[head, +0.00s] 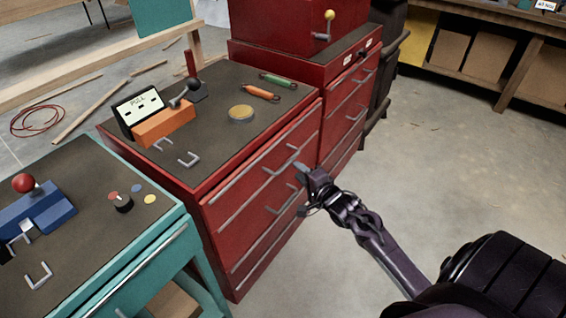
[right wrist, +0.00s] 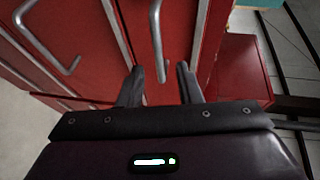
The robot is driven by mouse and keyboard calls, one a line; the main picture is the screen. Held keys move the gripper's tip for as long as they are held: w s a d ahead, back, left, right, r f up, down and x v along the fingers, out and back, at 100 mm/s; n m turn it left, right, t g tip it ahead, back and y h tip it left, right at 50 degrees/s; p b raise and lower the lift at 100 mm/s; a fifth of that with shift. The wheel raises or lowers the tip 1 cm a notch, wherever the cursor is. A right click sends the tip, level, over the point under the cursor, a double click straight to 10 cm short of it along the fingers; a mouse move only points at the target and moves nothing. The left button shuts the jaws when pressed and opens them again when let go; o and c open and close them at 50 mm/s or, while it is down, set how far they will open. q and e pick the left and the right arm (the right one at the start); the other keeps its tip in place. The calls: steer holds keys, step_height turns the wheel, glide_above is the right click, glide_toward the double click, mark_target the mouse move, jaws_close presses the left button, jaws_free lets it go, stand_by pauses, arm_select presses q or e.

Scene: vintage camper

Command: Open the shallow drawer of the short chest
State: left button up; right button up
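The short chest (head: 200,185) is red with a dark grey top and bar handles across its front. Its upper drawer (head: 252,172) looks flush with the front, with no visible gap. My right gripper (head: 308,182) is at the chest's front, near the right end of the handles. In the right wrist view my right gripper (right wrist: 160,82) has its two fingers apart, and a grey bar handle (right wrist: 155,40) reaches down between their tips. I cannot tell whether either finger touches the bar. My left gripper is not in view.
A taller red chest (head: 350,95) stands directly behind the short one. A teal workbench (head: 150,265) stands at the left front. On the short chest's top are an orange block (head: 165,125), a lever and a round disc (head: 241,113). The concrete floor to the right is clear.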

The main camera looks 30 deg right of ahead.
mark_target(289, 162)
steer(key=w, duration=0.3)
steer(key=w+f, duration=0.1)
steer(key=w, duration=0.3)
steer(key=shift+f, duration=0.2)
steer(key=shift+s, duration=0.1)
jaws_close()
